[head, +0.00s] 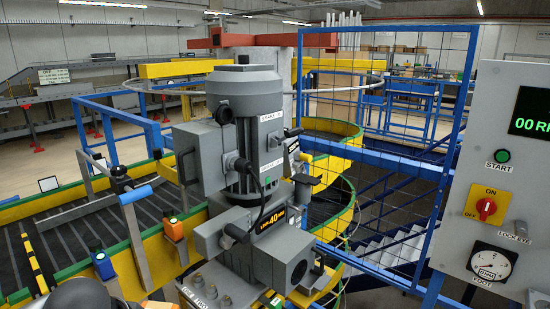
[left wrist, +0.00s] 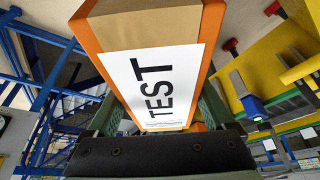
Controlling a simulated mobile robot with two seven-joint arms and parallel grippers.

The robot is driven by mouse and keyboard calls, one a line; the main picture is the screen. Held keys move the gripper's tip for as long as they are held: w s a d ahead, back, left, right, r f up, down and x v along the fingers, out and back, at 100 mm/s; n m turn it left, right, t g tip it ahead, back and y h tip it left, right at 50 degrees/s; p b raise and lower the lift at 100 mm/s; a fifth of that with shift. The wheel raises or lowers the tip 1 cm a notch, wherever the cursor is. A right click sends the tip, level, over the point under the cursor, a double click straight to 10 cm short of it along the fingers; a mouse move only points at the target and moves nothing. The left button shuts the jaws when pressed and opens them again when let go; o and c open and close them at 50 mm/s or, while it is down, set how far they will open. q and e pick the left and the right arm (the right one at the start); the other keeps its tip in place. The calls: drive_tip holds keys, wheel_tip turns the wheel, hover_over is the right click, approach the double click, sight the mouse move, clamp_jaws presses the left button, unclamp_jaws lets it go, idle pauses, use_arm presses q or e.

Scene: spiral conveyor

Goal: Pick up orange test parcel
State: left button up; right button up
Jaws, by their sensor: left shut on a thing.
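The orange test parcel (left wrist: 152,66) fills the middle of the left wrist view. It has orange edges, a brown cardboard face and a white label reading TEST. My left gripper (left wrist: 162,105) is shut on it, with one dark green finger on each side of the parcel. The parcel's far end runs out of the top of the picture. I cannot make out the parcel in the head view. My right gripper is in neither view.
In the head view, a grey motor unit (head: 246,165) stands in the centre. A roller conveyor (head: 75,235) with yellow and green sides lies at left. A blue mesh guard (head: 385,150) and a control panel (head: 505,180) with a red knob are at right.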

use_arm(q)
drive_tip(key=shift+s+d+f+n, duration=0.15)
drive_tip(key=shift+s+d+n, duration=0.15)
drive_tip(key=shift+s+d, duration=0.9)
